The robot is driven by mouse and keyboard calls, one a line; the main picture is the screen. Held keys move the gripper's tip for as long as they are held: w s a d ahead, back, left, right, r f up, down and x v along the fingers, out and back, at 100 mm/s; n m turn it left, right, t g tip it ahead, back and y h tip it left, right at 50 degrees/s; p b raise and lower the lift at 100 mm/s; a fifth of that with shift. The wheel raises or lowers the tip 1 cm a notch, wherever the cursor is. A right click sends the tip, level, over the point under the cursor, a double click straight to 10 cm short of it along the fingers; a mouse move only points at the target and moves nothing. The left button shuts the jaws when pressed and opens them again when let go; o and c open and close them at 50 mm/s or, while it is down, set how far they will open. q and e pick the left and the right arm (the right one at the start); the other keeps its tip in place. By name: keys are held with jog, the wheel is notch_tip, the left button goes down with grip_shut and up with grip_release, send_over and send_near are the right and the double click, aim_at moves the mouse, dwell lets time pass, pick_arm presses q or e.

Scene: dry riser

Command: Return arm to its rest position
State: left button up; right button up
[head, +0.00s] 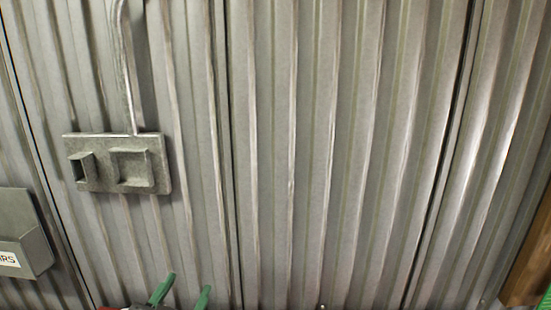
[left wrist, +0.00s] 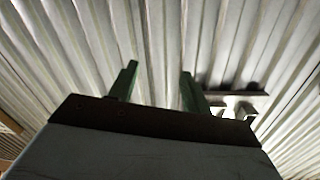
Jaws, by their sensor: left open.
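My left gripper (head: 182,287) shows at the bottom edge of the head view, left of centre. Its two green fingers stand apart with nothing between them. In the left wrist view the same gripper (left wrist: 157,78) points at the corrugated metal wall, open and empty. The wrist and the rest of the left arm are mostly cut off below the head view. My right gripper cannot be made out in either view.
A corrugated metal wall (head: 330,150) fills the view. A grey plate with two recesses (head: 105,180) and a pipe (head: 125,60) are on it, also seen in the left wrist view (left wrist: 235,104). A grey box (head: 22,225) is at left, brown post (head: 530,255) at right.

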pick_arm(q)
jog(key=s+a+f+n+g+y, duration=0.1)
jog(key=s+a+f+g, duration=0.1)
jog(key=f, duration=0.3)
jog(key=s+a+f+g, duration=0.1)
jog(key=s+f+g, duration=0.2)
jog(key=s+f, duration=0.1)
jog(key=s+a+f+n+g+y, duration=0.1)
jog(key=s+a+f+g, duration=0.1)
jog(key=f, duration=0.4)
jog(key=shift+s+a+n+g+y, duration=0.3)
jog(key=shift+s+g, duration=0.3)
jog(key=s+a+f+g, duration=0.1)
jog(key=s+f+g, duration=0.55)
jog(key=s, duration=0.55)
notch_tip(320, 180, down, 28)
jog(key=s+f+b, duration=0.1)
jog(key=b, duration=0.3)
jog(key=s+a+f+g+b, duration=0.2)
jog(key=s+a+f+b, duration=0.1)
jog(key=s+f, duration=1.2)
notch_tip(320, 180, down, 3)
jog(key=shift+s, duration=0.35)
